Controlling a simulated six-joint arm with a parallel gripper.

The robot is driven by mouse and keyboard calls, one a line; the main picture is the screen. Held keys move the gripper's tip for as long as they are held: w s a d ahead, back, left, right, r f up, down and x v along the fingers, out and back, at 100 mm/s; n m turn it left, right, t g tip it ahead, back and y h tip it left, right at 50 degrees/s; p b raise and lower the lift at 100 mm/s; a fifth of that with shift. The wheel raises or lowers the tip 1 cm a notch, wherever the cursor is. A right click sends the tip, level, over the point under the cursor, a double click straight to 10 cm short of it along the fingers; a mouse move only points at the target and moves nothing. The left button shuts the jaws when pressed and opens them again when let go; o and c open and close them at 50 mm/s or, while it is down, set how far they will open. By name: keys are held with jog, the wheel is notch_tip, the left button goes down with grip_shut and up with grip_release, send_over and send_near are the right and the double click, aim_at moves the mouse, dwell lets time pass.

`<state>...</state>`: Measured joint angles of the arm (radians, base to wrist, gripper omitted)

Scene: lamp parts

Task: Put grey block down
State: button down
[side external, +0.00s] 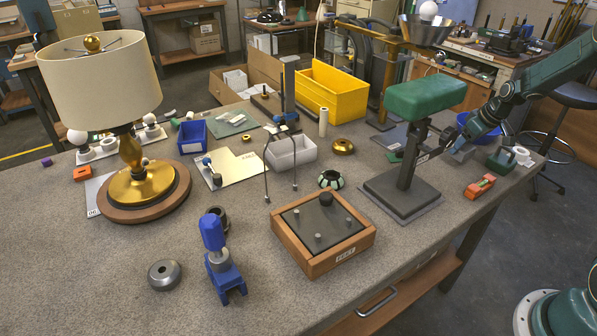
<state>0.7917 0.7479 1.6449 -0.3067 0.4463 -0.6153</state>
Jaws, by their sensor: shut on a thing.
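My gripper (455,136) is at the right, at the end of the green arm, just right of the post of the green-padded stand. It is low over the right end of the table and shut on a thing. A small grey block (462,153) shows at and below the jaws, partly hidden by them. I cannot tell whether its underside touches the table.
The stand with the green pad (432,95) rises close on the left. A green part (501,160), a white ring (522,155) and an orange level (479,186) lie to the right and front. A blue bowl (473,97) is behind. The table's right edge is near.

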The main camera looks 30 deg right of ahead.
aim_at(466, 147)
jog(key=shift+f, duration=1.7)
jog(key=shift+c, duration=1.6)
grip_release()
jog(key=shift+f, duration=0.25)
jog(key=shift+r, duration=0.1)
jog(key=v, duration=1.2)
jog(key=shift+r, duration=0.1)
